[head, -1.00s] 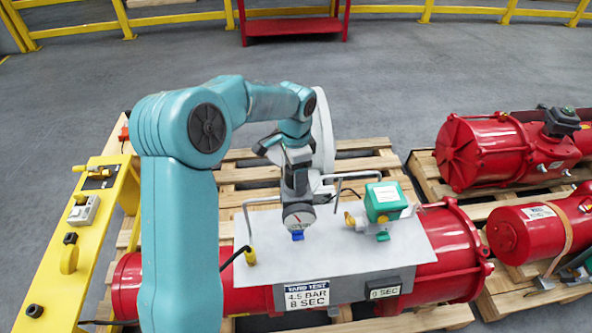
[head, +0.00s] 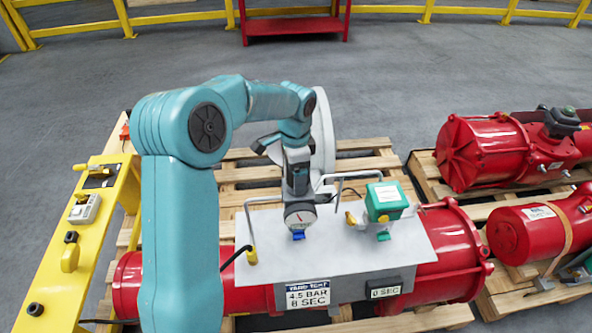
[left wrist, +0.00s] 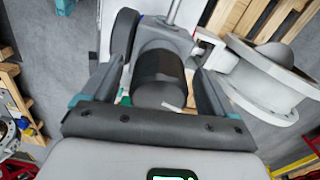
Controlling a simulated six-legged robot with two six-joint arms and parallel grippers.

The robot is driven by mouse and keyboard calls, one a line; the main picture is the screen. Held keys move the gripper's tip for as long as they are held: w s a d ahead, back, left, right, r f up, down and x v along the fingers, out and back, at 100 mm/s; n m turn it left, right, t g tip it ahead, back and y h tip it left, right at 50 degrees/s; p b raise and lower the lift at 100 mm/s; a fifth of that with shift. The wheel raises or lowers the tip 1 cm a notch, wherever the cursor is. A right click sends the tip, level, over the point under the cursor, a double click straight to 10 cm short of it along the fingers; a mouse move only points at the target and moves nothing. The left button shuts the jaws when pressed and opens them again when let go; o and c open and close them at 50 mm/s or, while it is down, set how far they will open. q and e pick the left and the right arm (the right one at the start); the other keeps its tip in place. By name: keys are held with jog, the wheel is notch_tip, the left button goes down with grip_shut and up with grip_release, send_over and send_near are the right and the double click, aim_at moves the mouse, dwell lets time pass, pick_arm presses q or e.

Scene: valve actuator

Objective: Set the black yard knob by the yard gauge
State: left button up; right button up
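In the left wrist view, the black yard knob (left wrist: 160,72) is a ribbed dark cylinder between the two fingers of my left gripper (left wrist: 160,80). The fingers flank it closely, and I cannot tell whether they touch it. In the head view, my left gripper (head: 297,182) is over the plate, just behind the yard gauge (head: 300,216), a small round white dial with a blue part below. The gripper hides the knob there. The needle reading is too small to read. A sign (head: 308,294) reads "YARD TEST 4.5 BAR 8 SEC". My right gripper is not in view.
A pale plate (head: 400,258) lies on a red actuator (head: 455,255) on a wooden pallet. A green box (head: 385,201) with a yellow handle stands right of the gauge. Bent metal rails and a white wheel (head: 323,130) are close to the gripper. A yellow stand (head: 50,275) is at left.

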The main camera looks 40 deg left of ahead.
pick_arm(q)
jog(key=shift+w, duration=0.1)
jog(key=shift+w+d+r, duration=0.1)
jog(key=shift+r, duration=0.1)
notch_tip(320, 180, up, 16)
dwell(0.4)
